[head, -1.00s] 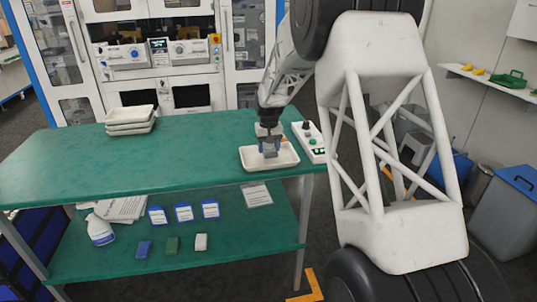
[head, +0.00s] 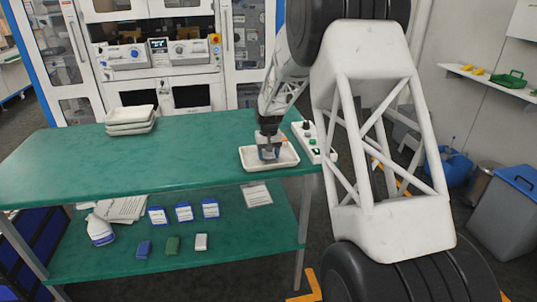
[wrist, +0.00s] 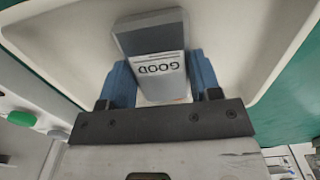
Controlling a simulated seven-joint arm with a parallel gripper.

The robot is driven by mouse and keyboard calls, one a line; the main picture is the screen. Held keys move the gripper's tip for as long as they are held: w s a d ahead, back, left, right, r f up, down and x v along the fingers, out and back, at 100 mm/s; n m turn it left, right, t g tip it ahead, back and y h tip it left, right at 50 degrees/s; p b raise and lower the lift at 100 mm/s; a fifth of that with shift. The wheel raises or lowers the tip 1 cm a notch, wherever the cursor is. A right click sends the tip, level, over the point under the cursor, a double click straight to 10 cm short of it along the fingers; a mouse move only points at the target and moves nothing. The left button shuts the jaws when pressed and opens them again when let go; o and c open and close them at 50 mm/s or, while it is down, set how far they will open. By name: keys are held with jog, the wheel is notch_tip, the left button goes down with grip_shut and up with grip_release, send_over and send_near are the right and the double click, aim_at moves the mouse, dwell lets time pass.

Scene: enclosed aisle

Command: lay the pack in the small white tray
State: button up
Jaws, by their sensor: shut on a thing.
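The pack (wrist: 158,62) is a grey block with a white label reading "GOOD" in the wrist view. My gripper (wrist: 160,85) is shut on it, with a blue finger on each side. The small white tray (head: 284,165) sits at the right end of the green bench top in the head view. My gripper (head: 268,152) points down inside the tray's outline there, low over its floor. The tray also fills the background of the wrist view (wrist: 60,22). I cannot tell whether the pack touches the tray floor. In the head view the fingers mostly hide the pack.
A control box (head: 312,141) with knobs and a green button stands just right of the tray. Stacked white trays (head: 130,127) stand at the back left. The bench top (head: 190,160) between is clear.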

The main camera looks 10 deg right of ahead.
aim_at(268, 155)
jog(key=shift+f, duration=0.1)
jog(key=o, duration=1)
jog(key=shift+c, duration=0.2)
notch_tip(268, 155, up, 12)
dwell(0.3)
dwell(0.5)
jog(key=shift+r, duration=0.2)
